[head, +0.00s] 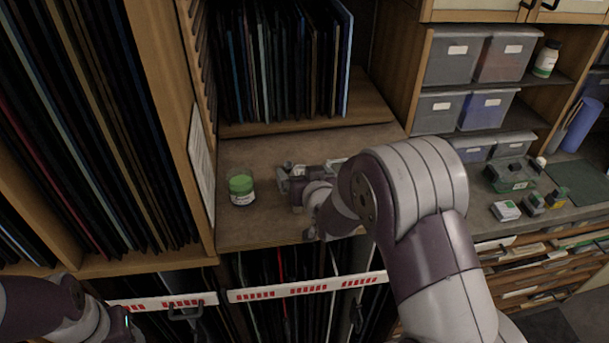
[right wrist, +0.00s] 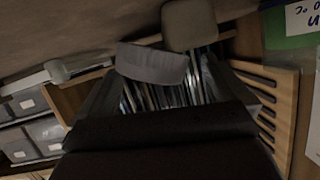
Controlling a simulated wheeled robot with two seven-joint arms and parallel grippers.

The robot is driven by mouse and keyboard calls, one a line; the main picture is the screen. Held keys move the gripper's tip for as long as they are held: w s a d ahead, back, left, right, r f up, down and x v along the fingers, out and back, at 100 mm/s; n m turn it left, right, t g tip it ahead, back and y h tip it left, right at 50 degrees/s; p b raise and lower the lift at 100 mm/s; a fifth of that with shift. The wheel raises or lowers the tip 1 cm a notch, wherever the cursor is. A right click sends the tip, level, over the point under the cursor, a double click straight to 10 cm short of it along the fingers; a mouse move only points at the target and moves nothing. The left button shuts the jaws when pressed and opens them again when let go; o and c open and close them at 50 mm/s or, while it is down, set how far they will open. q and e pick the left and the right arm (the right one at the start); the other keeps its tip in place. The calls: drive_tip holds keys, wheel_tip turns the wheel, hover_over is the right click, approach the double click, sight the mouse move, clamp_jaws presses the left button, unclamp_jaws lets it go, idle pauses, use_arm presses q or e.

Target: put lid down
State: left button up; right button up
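A small glass jar with a green top (head: 241,189) stands upright on the wooden counter, left of my right gripper. I cannot tell whether the green is a lid or paint. My right gripper (head: 284,181) is low over the counter, apart from the jar. Small pale and grey items show just behind it, partly hidden by my arm. No separate lid can be made out. The right wrist view is dark, with grey finger-like parts (right wrist: 170,45); whether they hold anything is unclear. My left arm shows at the lower left, its fingers out of sight.
Upright glass sheets (head: 280,65) fill the rack behind the counter (head: 255,225), and more stand at the left. Grey bins (head: 455,57) fill shelves at the right. Small boxes (head: 506,210) stand on the right worktop. The counter's front left is clear.

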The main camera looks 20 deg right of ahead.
drive_tip(key=shift+s+f, duration=0.35)
drive_tip(key=shift+f, duration=0.3)
drive_tip(key=shift+w+r+p, duration=0.1)
drive_tip(key=shift+r+p, duration=0.4)
drive_tip(key=shift+p, duration=0.3)
drive_tip(key=shift+b+v, duration=0.85)
drive_tip(key=shift+v, duration=0.05)
drive_tip(key=v, duration=0.9)
drive_tip(key=shift+w+r, duration=0.1)
drive_tip(key=shift+r, duration=0.35)
use_arm(q)
drive_tip(key=shift+w, duration=0.25)
use_arm(e)
drive_tip(key=shift+s+r, duration=0.1)
drive_tip(key=shift+s, duration=0.2)
use_arm(q)
drive_tip(key=shift+s, duration=0.1)
